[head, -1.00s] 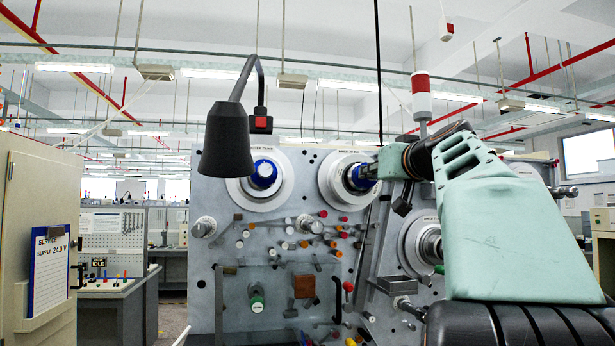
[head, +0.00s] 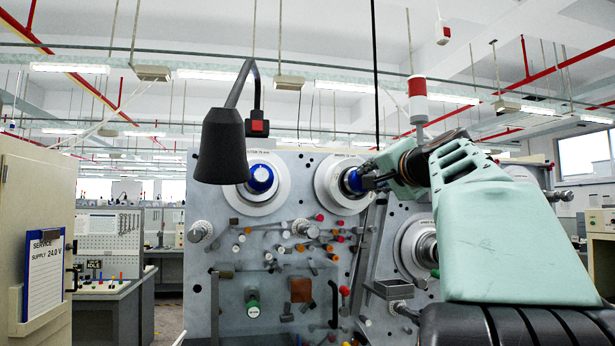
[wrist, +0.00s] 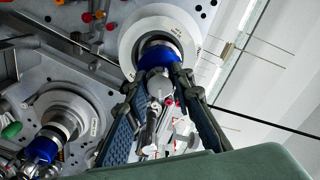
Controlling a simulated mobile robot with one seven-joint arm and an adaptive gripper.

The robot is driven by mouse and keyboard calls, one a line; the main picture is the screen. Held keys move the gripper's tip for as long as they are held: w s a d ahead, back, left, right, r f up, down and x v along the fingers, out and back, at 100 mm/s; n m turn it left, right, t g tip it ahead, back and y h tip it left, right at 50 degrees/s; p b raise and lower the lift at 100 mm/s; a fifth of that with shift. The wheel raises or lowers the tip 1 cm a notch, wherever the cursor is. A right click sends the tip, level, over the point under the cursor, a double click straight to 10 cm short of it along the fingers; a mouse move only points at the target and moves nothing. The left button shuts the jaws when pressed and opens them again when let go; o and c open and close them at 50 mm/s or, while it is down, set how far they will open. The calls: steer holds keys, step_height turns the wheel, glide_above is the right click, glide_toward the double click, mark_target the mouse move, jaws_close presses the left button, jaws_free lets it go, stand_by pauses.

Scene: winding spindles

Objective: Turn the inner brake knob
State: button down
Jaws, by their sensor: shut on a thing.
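A blue knob (head: 352,181) sits at the centre of the right-hand upper white spindle disc (head: 325,187) on the grey machine panel. My gripper (head: 367,180) is at this knob, coming from the right. In the wrist view, my gripper's two dark fingers (wrist: 160,82) are shut on the same blue knob (wrist: 158,57), one on each side. Its front is partly hidden by the fingers. A second blue knob (head: 261,178) is on the left upper spindle, clear of my gripper. I cannot tell from markings which knob is the inner one.
A third spindle (head: 421,247) sits lower right; its blue knob (wrist: 40,150) shows in the wrist view. Several coloured small knobs and pegs cover the panel between. A black lamp (head: 221,145) hangs before the panel's left side. A cabinet (head: 35,190) stands far left.

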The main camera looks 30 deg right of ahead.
steer(key=shift+m+p, duration=0.5)
steer(key=shift+m, duration=1.5)
steer(key=c, duration=1.7)
jaws_free()
steer(key=shift+o, duration=0.2)
